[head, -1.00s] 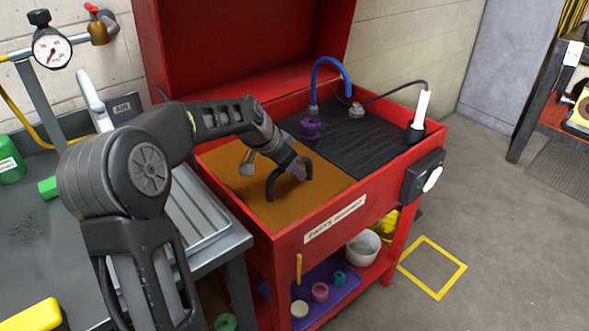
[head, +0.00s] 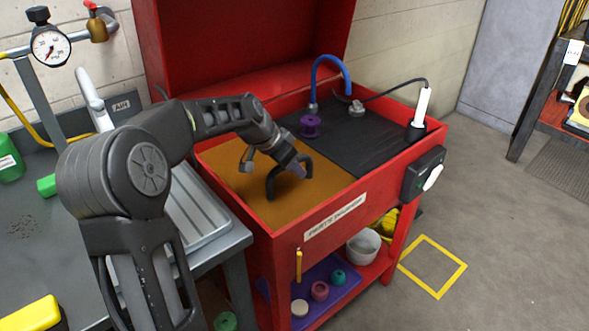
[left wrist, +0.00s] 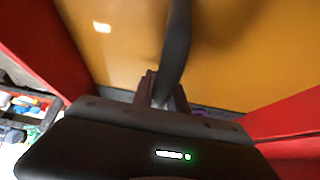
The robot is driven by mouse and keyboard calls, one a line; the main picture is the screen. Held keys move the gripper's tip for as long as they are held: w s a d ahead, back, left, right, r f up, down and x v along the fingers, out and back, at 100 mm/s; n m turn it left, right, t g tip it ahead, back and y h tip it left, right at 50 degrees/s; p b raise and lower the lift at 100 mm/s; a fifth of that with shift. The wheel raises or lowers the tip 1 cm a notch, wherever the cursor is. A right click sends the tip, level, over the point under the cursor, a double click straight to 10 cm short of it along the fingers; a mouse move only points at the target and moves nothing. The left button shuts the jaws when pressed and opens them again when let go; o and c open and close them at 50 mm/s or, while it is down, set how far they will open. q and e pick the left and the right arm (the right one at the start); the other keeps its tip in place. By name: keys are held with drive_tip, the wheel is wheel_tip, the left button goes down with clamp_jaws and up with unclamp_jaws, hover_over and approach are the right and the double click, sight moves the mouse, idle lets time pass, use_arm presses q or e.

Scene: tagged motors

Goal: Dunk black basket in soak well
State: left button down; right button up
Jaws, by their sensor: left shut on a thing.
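The soak well (head: 225,160) is the left half of the red parts washer, filled with flat brown-orange liquid. The black basket's arched handle (head: 271,185) stands up out of this liquid; the basket's body is hidden below the surface. My left gripper (head: 293,167) is low over the well and shut on the handle. In the left wrist view the handle (left wrist: 178,45) runs as a dark bar up from between the fingers of my left gripper (left wrist: 163,90), with the orange liquid behind it. My right gripper is in neither view.
The washer's red front rim (head: 330,212) and raised red lid (head: 245,40) bound the well. To its right is a black ribbed drain board (head: 365,140) with a purple spool-like part (head: 311,126) and a blue hose (head: 330,62). A grey bench (head: 60,235) stands at left.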

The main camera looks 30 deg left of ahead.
use_arm(q)
drive_tip(key=shift+r+p, duration=0.5)
drive_tip(key=shift+r, duration=0.7)
drive_tip(key=shift+f, duration=0.1)
drive_tip(key=shift+f+b, duration=1.65)
drive_tip(key=shift+f, duration=0.05)
drive_tip(key=shift+r+p, duration=1.1)
drive_tip(key=shift+r, duration=0.7)
drive_tip(key=shift+f, duration=0.1)
drive_tip(key=shift+f+b, duration=1.6)
drive_tip(key=shift+f, duration=0.1)
drive_tip(key=shift+r, duration=0.1)
